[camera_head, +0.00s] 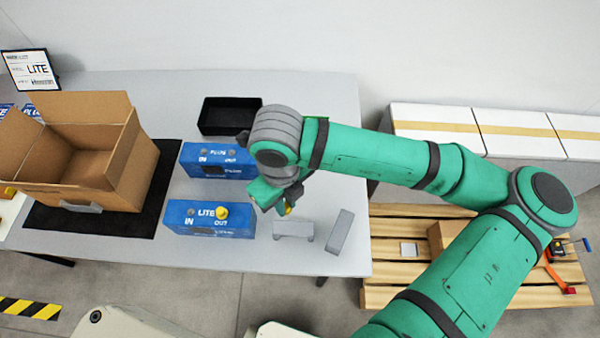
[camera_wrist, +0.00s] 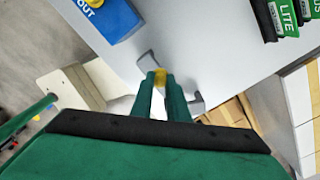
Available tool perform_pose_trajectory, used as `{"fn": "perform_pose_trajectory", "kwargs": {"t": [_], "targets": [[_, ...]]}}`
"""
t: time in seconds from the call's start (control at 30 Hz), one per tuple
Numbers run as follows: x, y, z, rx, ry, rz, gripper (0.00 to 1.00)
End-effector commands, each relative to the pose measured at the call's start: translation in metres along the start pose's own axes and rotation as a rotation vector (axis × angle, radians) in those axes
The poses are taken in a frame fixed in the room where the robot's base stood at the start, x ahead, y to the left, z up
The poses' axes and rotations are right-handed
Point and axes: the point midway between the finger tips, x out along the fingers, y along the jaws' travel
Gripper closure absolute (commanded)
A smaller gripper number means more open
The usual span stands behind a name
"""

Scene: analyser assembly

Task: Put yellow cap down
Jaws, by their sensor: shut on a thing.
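My gripper (camera_head: 286,208) is shut on a yellow cap (camera_head: 288,211) and holds it over the right part of the table. In the wrist view, the cap (camera_wrist: 160,78) shows between the two fingertips (camera_wrist: 160,80). A grey bracket (camera_head: 293,224) is just below the gripper in the head view; it shows partly behind the fingers in the wrist view (camera_wrist: 147,61). I cannot tell the gap between cap and bracket. Another yellow cap (camera_head: 222,211) sits on the OUT side of the blue LITE unit (camera_head: 208,228), left of the gripper.
A blue PLUS unit (camera_head: 216,171) stands behind the LITE unit. A second grey piece (camera_head: 341,231) lies at right. A black tray (camera_head: 230,115) is at the back; an open carton (camera_head: 90,150) stands left on a black mat (camera_head: 160,185). Green LITE parts (camera_wrist: 284,17) show in the wrist view.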

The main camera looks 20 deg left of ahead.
Motion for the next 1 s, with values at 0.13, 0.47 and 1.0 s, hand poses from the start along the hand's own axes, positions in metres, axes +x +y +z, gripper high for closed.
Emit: {"fn": "perform_pose_trajectory", "kwargs": {"t": [0.13, 0.47, 1.0], "targets": [[0.013, -0.022, 0.018, 0.005, 0.001, 0.003, 1.0], [0.051, -0.073, 0.056, 0.003, 0.001, 0.004, 1.0], [0.098, -0.107, 0.079, 0.004, 0.001, 0.001, 1.0]]}}
